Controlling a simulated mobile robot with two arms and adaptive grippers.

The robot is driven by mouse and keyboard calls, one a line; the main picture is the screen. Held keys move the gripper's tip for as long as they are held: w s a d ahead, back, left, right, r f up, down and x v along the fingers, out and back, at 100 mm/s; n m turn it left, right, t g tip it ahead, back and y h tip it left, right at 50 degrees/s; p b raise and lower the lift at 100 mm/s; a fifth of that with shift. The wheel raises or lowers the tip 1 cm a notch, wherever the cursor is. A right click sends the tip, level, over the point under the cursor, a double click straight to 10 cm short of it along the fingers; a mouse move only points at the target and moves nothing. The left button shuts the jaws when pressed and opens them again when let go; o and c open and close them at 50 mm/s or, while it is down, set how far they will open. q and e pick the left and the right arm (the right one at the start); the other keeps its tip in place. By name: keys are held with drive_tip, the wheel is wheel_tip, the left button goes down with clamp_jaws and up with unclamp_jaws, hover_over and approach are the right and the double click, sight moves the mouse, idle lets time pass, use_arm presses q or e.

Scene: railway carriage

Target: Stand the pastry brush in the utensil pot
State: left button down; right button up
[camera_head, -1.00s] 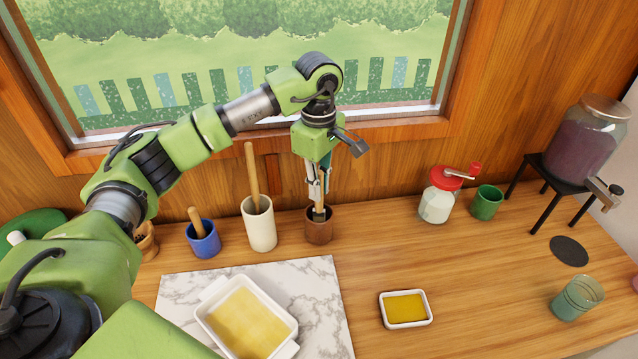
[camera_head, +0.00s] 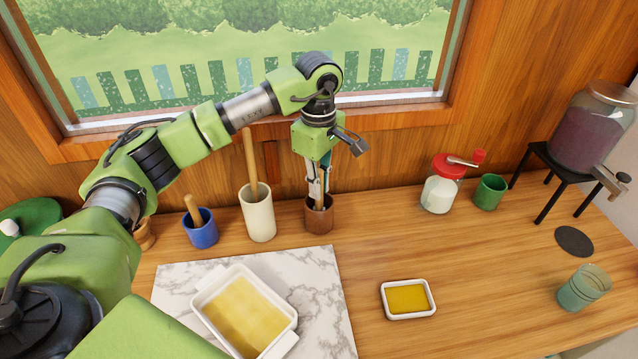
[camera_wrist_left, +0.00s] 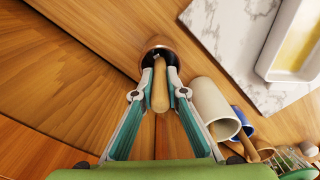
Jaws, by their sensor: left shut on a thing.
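My left gripper (camera_head: 319,196) points down over a small brown pot (camera_head: 319,222) near the back of the counter. It is shut on the pastry brush, a wooden handle (camera_wrist_left: 160,88) that shows between the fingers in the left wrist view. The brush's lower end reaches into the mouth of the brown pot, which the wrist view shows too (camera_wrist_left: 150,46). The fingertips are close to the pot's rim, and I cannot tell if they touch it. The bottom of the brush is hidden. My right gripper is not in view.
A tall cream pot (camera_head: 258,218) holding a wooden stick stands just left of the brown pot. A blue cup (camera_head: 202,232), a marble board (camera_head: 318,285), a baking dish (camera_head: 284,344) and a small yellow-filled dish (camera_head: 407,314) are nearby.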

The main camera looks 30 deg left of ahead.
use_arm(q)
drive_tip(key=shift+f, duration=0.35)
drive_tip(key=c, duration=2)
unclamp_jaws()
drive_tip(key=shift+o, duration=0.2)
wheel_tip(320, 180, up, 12)
drive_tip(key=shift+r, duration=0.1)
